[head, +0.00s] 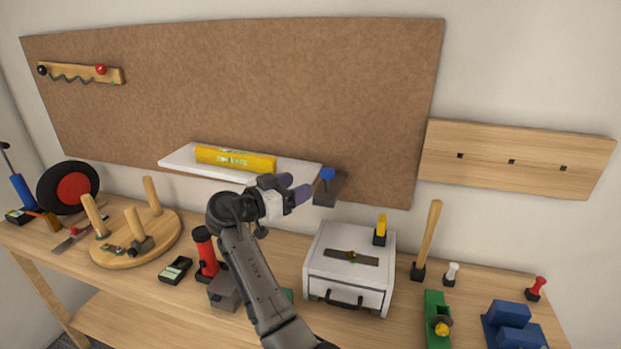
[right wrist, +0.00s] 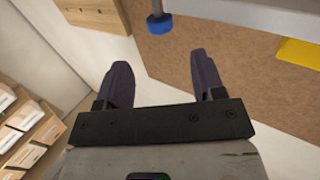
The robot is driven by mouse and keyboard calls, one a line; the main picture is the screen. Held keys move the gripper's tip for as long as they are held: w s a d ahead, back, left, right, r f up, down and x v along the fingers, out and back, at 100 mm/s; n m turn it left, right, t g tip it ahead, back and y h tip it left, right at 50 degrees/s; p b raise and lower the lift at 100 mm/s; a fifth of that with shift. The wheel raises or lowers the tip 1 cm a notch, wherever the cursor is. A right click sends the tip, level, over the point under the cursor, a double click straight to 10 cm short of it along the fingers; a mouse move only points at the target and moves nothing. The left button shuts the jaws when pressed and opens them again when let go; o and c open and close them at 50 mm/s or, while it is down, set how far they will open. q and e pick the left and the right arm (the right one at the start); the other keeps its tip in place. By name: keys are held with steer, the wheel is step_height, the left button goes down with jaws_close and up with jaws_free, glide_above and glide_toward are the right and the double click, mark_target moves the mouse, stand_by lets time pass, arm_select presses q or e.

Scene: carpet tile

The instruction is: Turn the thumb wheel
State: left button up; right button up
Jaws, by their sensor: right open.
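A small blue round knob (head: 327,174), which looks like the thumb wheel, sits on a dark bracket (head: 330,190) at the board's lower edge, beside the right end of the white shelf. My right gripper (head: 294,187) is open, just left of the knob in the head view and apart from it. In the right wrist view the blue knob (right wrist: 160,24) lies beyond the two dark fingertips (right wrist: 160,62), roughly in line with the gap between them. Nothing is between the fingers. My left gripper is not in view.
The white shelf (head: 178,159) holds a yellow level (head: 236,159), close to my right gripper. Below stand a white drawer box (head: 328,268), a red cylinder (head: 205,248) and an upturned wooden stool (head: 155,238). A wooden rail (head: 515,160) is on the wall at right.

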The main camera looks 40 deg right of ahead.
steer(key=shift+s+a, duration=0.15)
steer(key=shift+a, duration=1.5)
steer(key=shift+f, duration=0.15)
